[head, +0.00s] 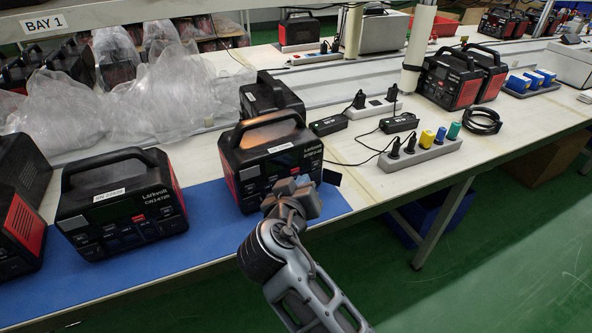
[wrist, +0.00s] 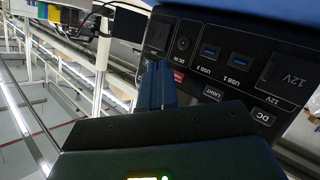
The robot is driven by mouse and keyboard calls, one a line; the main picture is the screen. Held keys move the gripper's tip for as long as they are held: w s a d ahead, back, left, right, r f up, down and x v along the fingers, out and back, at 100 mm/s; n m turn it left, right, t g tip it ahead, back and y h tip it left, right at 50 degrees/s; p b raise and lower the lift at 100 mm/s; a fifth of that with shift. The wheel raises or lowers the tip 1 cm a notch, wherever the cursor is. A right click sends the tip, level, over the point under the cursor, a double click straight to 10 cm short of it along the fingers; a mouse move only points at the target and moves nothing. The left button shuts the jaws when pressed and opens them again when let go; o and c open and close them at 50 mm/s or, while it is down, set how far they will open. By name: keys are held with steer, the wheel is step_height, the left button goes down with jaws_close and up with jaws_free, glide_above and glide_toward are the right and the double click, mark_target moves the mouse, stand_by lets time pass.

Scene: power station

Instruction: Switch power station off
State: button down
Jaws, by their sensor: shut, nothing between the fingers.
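The power station (head: 271,152) is a black and red box with a top handle, standing on the blue mat near the bench's front edge. My gripper (head: 291,187) is shut and empty, right in front of the lower part of its front panel and hiding some of it. In the wrist view the panel (wrist: 230,62) shows close up and turned over, with USB ports, a DC input, a 12V socket and small labels for light and DC. My gripper's fingers (wrist: 157,85) are together at this panel. I cannot tell whether they touch it.
A second power station (head: 120,205) stands on the blue mat (head: 205,232) to the left. Plastic bags (head: 120,105) lie behind it. A power strip (head: 420,156) with plugs and black adapters is to the right. Green floor is open in front of the bench.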

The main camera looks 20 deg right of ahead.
steer(key=shift+s, duration=0.1)
steer(key=s, duration=0.4)
steer(key=s+p, duration=0.1)
steer(key=s, duration=0.1)
steer(key=shift+d, duration=0.3)
stand_by(0.8)
